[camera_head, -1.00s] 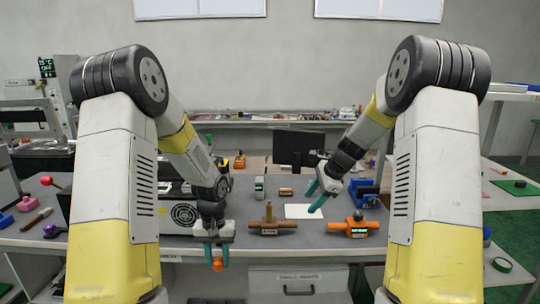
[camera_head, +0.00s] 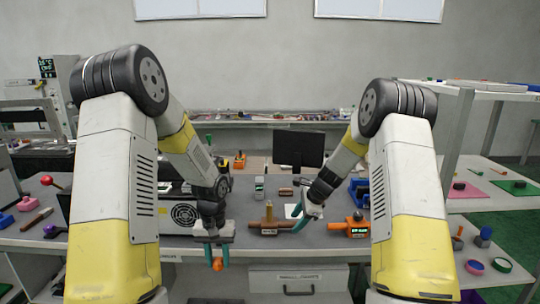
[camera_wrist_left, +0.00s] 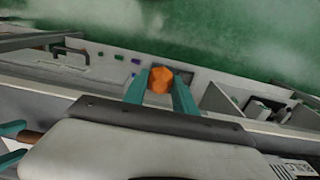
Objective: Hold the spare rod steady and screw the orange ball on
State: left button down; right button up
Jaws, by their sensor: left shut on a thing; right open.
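My left gripper (camera_head: 217,255) is shut on the orange ball (camera_head: 217,265), out over the table's front edge. The left wrist view shows the ball (camera_wrist_left: 160,80) between its two teal fingertips. A brown rod (camera_head: 268,211) stands upright in an orange-brown holder (camera_head: 264,228) on the table; I take it for the spare rod. My right gripper (camera_head: 299,226) is open, with its fingers low just right of the rod and over the holder's right end. Whether it touches the holder is unclear. Teal fingers and a brown piece (camera_wrist_left: 30,137) show at the left wrist view's lower left.
An orange fixture with a lit green display (camera_head: 356,229) sits to the right of my right gripper. A white sheet (camera_head: 293,211) lies behind that gripper. A grey block (camera_head: 259,187) stands behind the rod. A red-knobbed lever (camera_head: 47,181) is at far left.

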jog(key=shift+w+a+f, duration=0.2)
jog(key=shift+a+f, duration=0.05)
jog(key=shift+f, duration=0.35)
grip_shut()
dwell(1.0)
pick_arm(q)
jog(key=w+d+r, duration=0.1)
jog(key=w, duration=0.1)
jog(key=w+d+r, duration=0.1)
jog(key=w+r, duration=0.1)
jog(key=w, duration=0.1)
jog(key=w+d+r, duration=0.1)
jog(key=w, duration=0.2)
jog(key=shift+d+r, duration=0.1)
jog(key=shift+r, duration=0.15)
jog(key=w+d+r, duration=0.5)
jog(key=d+r, duration=0.1)
jog(key=r, duration=0.1)
jog(key=w+d+r, duration=0.5)
jog(key=d+r, duration=0.1)
jog(key=r, duration=0.2)
jog(key=shift+r, duration=0.25)
